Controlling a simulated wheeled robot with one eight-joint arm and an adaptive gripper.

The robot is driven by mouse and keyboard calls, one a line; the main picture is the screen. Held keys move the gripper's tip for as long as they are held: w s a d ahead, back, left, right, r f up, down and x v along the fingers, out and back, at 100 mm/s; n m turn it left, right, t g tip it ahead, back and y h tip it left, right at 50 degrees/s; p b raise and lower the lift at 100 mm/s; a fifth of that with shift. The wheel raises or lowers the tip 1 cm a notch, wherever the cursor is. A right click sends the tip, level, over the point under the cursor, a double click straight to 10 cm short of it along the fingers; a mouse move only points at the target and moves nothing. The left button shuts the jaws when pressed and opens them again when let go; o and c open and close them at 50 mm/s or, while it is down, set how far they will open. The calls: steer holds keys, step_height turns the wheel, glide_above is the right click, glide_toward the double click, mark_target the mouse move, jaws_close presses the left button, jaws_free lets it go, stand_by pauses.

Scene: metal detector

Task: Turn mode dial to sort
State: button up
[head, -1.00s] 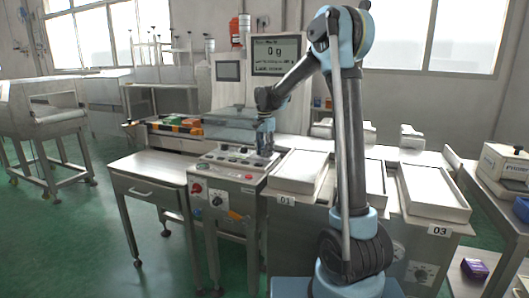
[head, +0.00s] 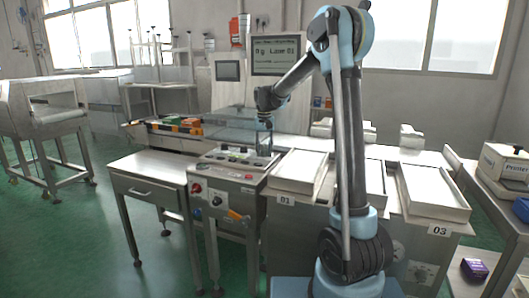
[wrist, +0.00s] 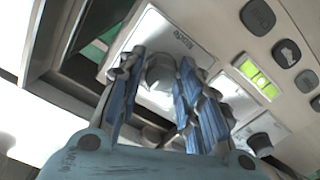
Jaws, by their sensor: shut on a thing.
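The control panel (head: 232,160) stands in the middle of the head view, with several small buttons and dials on top. My gripper (head: 264,145) points down over the panel's right rear part. In the wrist view, the blue fingers of my gripper (wrist: 157,88) stand on both sides of a round grey dial (wrist: 160,70) and are shut on it. A pale plate with small text lies beyond the dial. The dial's pointer and mode marks cannot be read.
The upright screen (head: 275,54) behind the panel reads 0 g and Lane 01. A second grey knob (wrist: 262,144) is close to the right finger. White trays (head: 297,170) stand right of the panel, and a bare steel table (head: 155,168) stands left.

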mark_target(264, 150)
steer(key=n, duration=0.5)
steer(key=shift+n, duration=2.4)
steer(key=shift+d, duration=0.1)
steer(key=o, duration=1.1)
steer(key=shift+c, duration=0.2)
steer(key=shift+r, duration=0.1)
step_height(264, 150, up, 12)
steer(key=shift+w, duration=0.1)
